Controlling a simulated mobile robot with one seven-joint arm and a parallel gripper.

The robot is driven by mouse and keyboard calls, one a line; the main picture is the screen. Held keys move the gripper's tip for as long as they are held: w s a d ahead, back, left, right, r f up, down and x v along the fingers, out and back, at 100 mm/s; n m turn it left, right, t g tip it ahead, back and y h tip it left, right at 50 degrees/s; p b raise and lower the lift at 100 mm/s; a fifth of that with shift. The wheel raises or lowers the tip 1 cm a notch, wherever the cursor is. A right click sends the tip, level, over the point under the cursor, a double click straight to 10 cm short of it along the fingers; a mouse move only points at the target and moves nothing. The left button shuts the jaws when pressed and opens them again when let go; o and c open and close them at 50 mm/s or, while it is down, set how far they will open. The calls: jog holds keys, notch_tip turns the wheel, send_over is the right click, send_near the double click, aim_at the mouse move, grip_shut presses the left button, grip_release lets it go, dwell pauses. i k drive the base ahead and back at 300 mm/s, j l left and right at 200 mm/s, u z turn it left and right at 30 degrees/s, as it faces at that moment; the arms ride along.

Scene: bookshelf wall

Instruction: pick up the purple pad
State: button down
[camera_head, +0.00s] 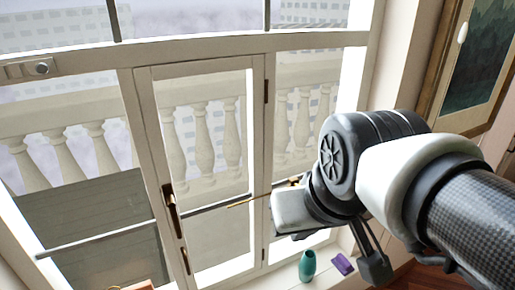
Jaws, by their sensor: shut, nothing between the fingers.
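The purple pad (342,264) is a small purple block lying on the pale ledge at the bottom of the window, right of a teal vase. My arm reaches in from the right. My gripper (374,264) shows only in part, as dark parts hanging below the arm, just right of the pad in the picture. It is shut and empty. It looks apart from the pad, but the depth between them is hard to judge. Most of the gripper is hidden by the arm's own links.
The teal vase (307,266) stands upright close to the pad's left. A glazed door (158,180) with a dark handle fills the left and middle. A framed picture (480,60) hangs at the upper right. Wooden floor (440,277) shows at the lower right.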

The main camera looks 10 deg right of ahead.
aim_at(345, 267)
jog(key=i+l+u, duration=0.1)
jog(key=l+u, duration=0.15)
jog(key=l, duration=0.95)
jog(key=l+u, duration=0.25)
jog(key=l, duration=0.95)
